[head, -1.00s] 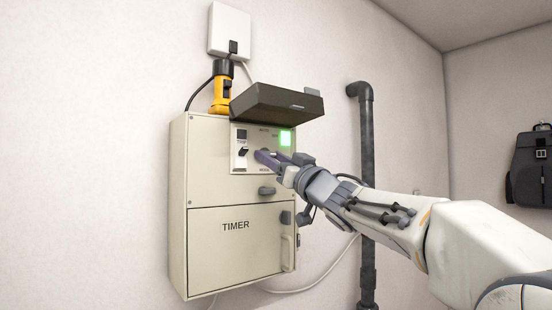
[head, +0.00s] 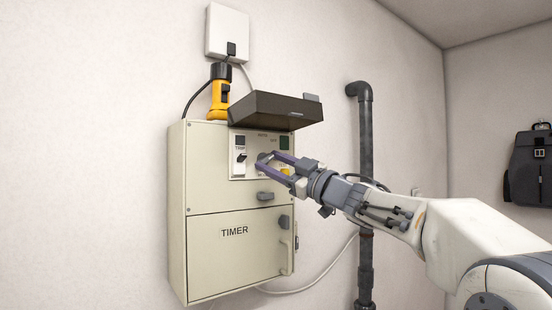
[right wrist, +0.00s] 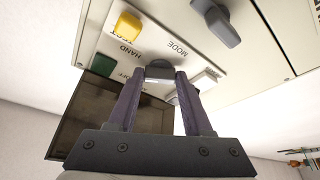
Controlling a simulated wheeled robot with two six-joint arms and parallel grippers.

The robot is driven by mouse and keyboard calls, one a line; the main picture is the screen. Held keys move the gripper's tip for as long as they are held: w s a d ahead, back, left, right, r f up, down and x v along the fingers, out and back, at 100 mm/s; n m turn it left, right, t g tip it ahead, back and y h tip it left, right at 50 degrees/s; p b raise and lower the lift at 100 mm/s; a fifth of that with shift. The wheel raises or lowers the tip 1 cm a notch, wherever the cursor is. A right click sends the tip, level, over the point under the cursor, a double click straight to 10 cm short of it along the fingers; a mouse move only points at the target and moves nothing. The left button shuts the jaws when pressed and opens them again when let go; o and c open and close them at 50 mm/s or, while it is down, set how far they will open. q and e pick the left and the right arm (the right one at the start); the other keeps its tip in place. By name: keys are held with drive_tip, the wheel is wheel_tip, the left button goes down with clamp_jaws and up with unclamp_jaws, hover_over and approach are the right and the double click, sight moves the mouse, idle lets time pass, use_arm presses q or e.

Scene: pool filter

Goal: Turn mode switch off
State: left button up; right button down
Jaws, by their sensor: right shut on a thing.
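The mode switch (right wrist: 160,68) is a dark grey round knob on the pale control panel, beside the printed words MODE, HAND and OFF. My right gripper (right wrist: 158,72) is shut on it, one purple-grey finger on each side. In the head view my right gripper (head: 265,159) reaches in from the right to the panel and partly hides the knob. The green indicator (head: 285,141) is dark; it also shows in the right wrist view (right wrist: 103,65). A yellow indicator (right wrist: 127,27) sits on the same panel. My left gripper is not in view.
The beige timer box (head: 215,270) hangs on the wall. Its dark cover (head: 275,108) is raised above the panel. A yellow flashlight (head: 220,98) stands on the box. A grey pipe (head: 366,140) runs down the wall at right.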

drive_tip(key=shift+d+r+n+g+y+p, duration=0.15)
drive_tip(key=shift+n+g+p, duration=0.15)
drive_tip(key=shift+n, duration=0.5)
drive_tip(key=shift+r+n+g+y+p, duration=0.15)
drive_tip(key=shift+n+g, duration=0.25)
drive_tip(key=shift+n, duration=0.4)
drive_tip(key=shift+c, duration=1.6)
unclamp_jaws()
drive_tip(key=shift+w+f, duration=0.1)
drive_tip(key=shift+f, duration=0.05)
drive_tip(key=shift+n, duration=0.3)
drive_tip(key=shift+f, duration=0.1)
drive_tip(key=b+v, duration=0.5)
drive_tip(key=v, duration=0.5)
drive_tip(key=shift+d+b, duration=0.2)
drive_tip(key=shift+b, duration=0.1)
